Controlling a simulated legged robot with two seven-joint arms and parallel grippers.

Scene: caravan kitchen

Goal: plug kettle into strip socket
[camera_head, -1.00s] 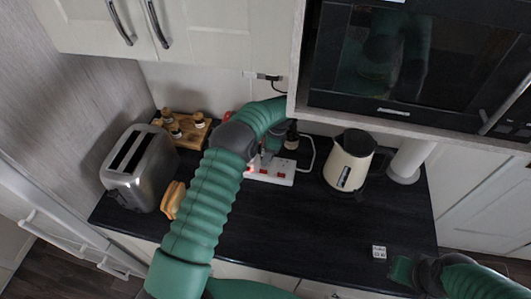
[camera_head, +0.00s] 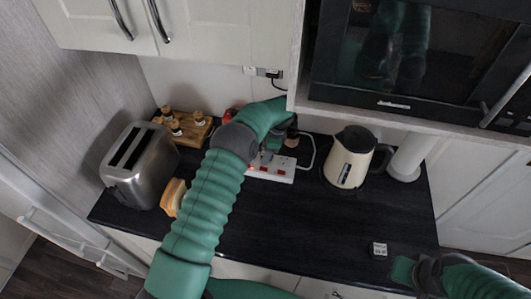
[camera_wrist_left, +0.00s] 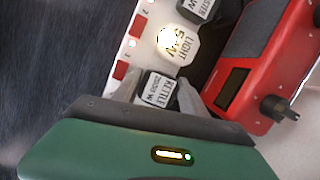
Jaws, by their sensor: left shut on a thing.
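The white power strip (camera_head: 283,175) with red switches lies on the black worktop, and its near part shows in the left wrist view (camera_wrist_left: 118,42). My left gripper (camera_head: 266,157) is over the strip, partly hidden by my arm. In the left wrist view the gripper (camera_wrist_left: 157,92) is shut on the dark plug labelled KETTLE (camera_wrist_left: 158,88). I cannot tell whether its pins are in a socket. A white LIGHT plug (camera_wrist_left: 177,43) sits beside it on the strip. The cream kettle (camera_head: 347,160) stands to the right. My right gripper (camera_head: 403,269) is at the lower right, its jaws unclear.
A red device with a black knob (camera_wrist_left: 262,62) is close to the right of the held plug. Another dark labelled plug (camera_wrist_left: 199,8) is beyond the light plug. A toaster (camera_head: 140,165) stands at left, a small labelled block (camera_head: 379,250) at front right. The middle worktop is clear.

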